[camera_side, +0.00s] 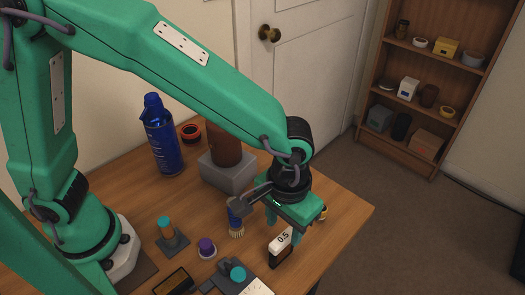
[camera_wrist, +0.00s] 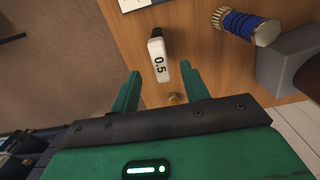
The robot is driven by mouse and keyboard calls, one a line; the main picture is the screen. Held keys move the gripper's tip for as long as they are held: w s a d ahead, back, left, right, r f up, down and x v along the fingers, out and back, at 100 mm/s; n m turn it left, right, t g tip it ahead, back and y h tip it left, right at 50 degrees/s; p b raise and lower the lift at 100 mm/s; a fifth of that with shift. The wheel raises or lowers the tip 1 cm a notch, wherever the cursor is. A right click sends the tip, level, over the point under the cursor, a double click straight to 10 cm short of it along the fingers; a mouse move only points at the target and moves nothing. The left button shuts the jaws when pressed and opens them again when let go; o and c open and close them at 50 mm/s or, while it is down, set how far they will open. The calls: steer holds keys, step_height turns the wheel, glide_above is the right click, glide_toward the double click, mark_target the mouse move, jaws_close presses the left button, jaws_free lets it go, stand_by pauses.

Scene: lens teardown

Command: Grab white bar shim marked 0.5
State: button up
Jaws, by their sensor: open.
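The white bar shim marked 0.5 (camera_side: 281,240) is near the table's front right edge in the side view, with a black part below its white face. In the wrist view the shim (camera_wrist: 159,60) shows its white face with 0.5 and a dark end at the top. My gripper (camera_side: 288,222) is just above and behind the shim in the side view. In the wrist view its two green fingers (camera_wrist: 162,88) are spread apart, with the shim beyond and between their tips. Nothing is between the fingers, and I cannot tell the exact height gap.
A grey block (camera_side: 228,174) holds a brown cylinder behind. The table edge is close.

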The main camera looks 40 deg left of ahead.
mark_target(283, 238)
steer(key=shift+f, duration=0.1)
steer(key=shift+f, duration=2.5)
steer(key=shift+c, duration=0.3)
jaws_close()
